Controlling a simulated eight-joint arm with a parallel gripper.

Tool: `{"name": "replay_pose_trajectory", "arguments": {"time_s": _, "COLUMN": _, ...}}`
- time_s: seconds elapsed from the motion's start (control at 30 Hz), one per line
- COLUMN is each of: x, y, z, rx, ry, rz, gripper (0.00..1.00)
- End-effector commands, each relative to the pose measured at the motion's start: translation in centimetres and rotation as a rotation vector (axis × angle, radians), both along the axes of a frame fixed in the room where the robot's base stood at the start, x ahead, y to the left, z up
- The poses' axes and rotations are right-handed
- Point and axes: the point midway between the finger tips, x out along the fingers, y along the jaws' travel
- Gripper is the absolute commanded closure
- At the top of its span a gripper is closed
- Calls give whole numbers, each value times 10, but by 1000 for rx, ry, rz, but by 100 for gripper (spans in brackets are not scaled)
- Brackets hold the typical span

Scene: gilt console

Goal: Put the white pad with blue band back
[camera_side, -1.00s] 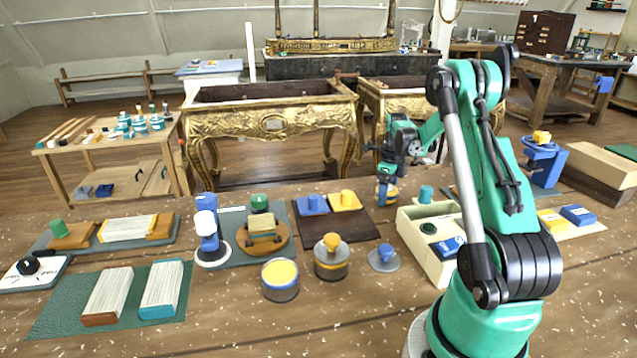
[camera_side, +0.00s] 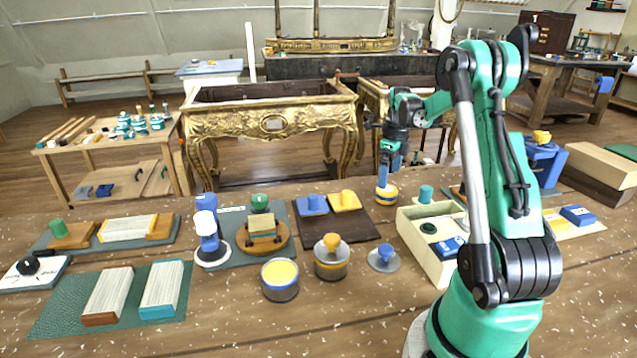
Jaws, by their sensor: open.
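My gripper (camera_side: 388,166) is open, pointing down behind the middle of the bench. Just below it is a small round piece (camera_side: 387,193) with yellow and pale bands. A blue upright part shows between the two, and I cannot tell whether it belongs to the piece or touches my fingers. A white and blue upright piece (camera_side: 208,226) stands at the left of centre, on the grey-blue mat; it best fits the white pad with blue band, but I cannot be sure of this. My gripper is far to the right of it.
A yellow-topped tin (camera_side: 280,280), a yellow-knobbed tin (camera_side: 332,258) and a blue-knobbed grey disc (camera_side: 383,259) stand in front. A dark mat (camera_side: 345,231) bears blue and yellow blocks. A cream box (camera_side: 426,258) stands at right. Two brushes lie on a green mat (camera_side: 60,314).

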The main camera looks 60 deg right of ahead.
Motion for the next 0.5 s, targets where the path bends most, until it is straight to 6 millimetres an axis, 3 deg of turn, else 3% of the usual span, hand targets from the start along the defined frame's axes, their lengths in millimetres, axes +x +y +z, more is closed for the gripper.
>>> {"name": "replay_pose_trajectory", "arguments": {"time_s": 0.2, "x": 0, "y": 0, "z": 44, "rx": 0, "ry": 0, "rz": 0, "gripper": 0}}
{"name": "replay_pose_trajectory", "arguments": {"time_s": 0.4, "x": 0, "y": 1, "z": 64, "rx": -1, "ry": -1, "rz": 6, "gripper": 0}}
{"name": "replay_pose_trajectory", "arguments": {"time_s": 0.5, "x": 8, "y": 12, "z": 72, "rx": -17, "ry": -11, "rz": 104, "gripper": 0}}
